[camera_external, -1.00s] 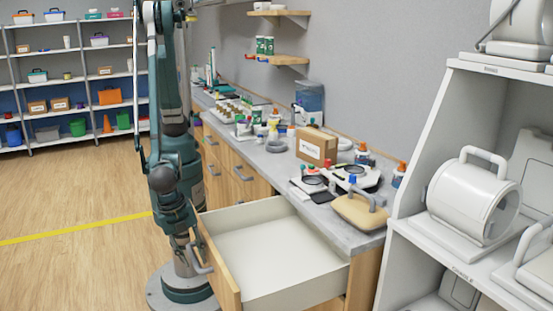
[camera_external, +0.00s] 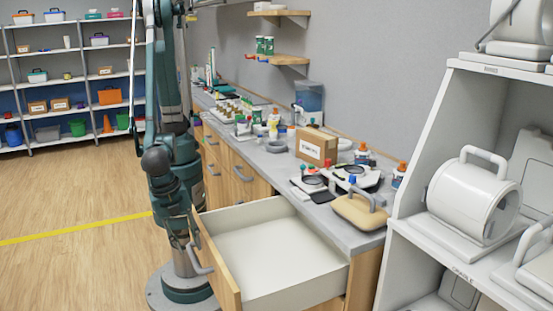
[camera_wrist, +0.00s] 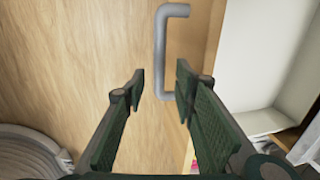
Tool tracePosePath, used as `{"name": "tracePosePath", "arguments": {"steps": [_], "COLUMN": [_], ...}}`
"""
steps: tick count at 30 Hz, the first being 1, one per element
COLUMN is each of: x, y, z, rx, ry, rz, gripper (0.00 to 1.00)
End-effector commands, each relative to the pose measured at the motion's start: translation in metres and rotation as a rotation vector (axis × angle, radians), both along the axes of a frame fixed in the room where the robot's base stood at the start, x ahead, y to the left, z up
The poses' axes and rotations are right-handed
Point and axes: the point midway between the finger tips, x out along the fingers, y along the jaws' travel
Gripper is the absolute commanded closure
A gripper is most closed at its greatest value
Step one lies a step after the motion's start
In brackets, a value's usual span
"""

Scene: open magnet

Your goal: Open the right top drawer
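The right top drawer (camera_external: 275,255) is pulled far out, its pale, empty inside showing in the external view. Its wooden front (camera_external: 218,268) carries a grey bar handle (camera_external: 197,258), which also shows in the wrist view (camera_wrist: 163,50). My gripper (camera_wrist: 161,88) is open in the wrist view, its dark green fingers apart. The lower end of the handle appears between the fingertips, with a gap on the left and little on the right; I cannot tell whether the right finger touches it. In the external view my gripper is hard to make out beside the drawer front.
The countertop (camera_external: 340,232) above holds a cardboard box (camera_external: 317,147), bottles and a tan block with a handle (camera_external: 360,210). A white shelf unit (camera_external: 440,130) stands at the right. Open floor (camera_external: 80,190) lies to the left.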

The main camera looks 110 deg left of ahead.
Motion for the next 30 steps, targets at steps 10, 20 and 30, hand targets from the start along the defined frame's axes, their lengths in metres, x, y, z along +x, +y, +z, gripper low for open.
{"name": "tracePosePath", "arguments": {"steps": [10, 20, 30], "x": [-0.007, -0.008, -0.008], "y": [-0.006, -0.008, -0.008], "z": [0.043, 0.057, 0.058], "rx": [0.0, 0.0, 0.0], "ry": [0.0, 0.0, 0.0], "rz": [-0.001, 0.0, 0.0], "gripper": [0.72, 0.72, 0.72]}}
